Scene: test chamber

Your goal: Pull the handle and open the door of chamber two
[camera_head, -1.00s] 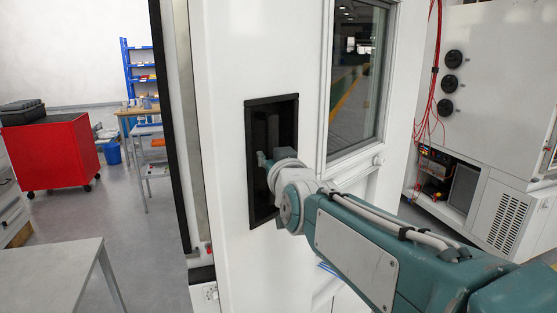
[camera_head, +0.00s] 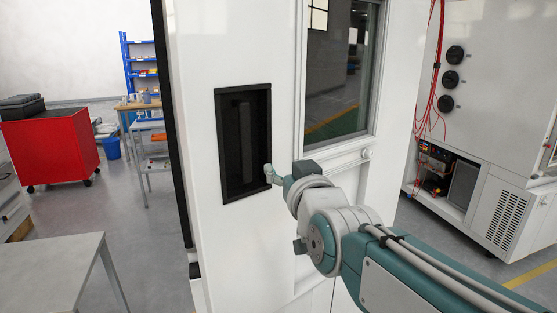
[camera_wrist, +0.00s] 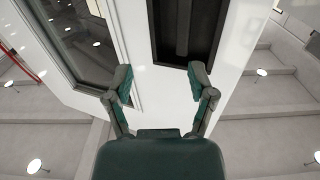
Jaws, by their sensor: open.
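The white chamber door (camera_head: 195,120) stands in front of me, with a black recessed handle pocket (camera_head: 222,150) left of its window. The upright handle bar (camera_head: 245,140) is inside the pocket. My gripper (camera_head: 272,176) is at the lower right edge of the pocket in the head view, outside the recess. In the wrist view my gripper (camera_wrist: 160,76) has its two fingers spread and nothing between them. The pocket (camera_wrist: 218,50) lies just beyond the right finger there. I cannot tell whether a finger touches the door.
The door window (camera_head: 345,75) is right of the handle. A white cabinet (camera_head: 510,110) with red cables stands at the right. A grey table (camera_head: 50,265) is at the lower left. A red cart (camera_head: 50,145) and blue shelves (camera_head: 140,70) are farther back.

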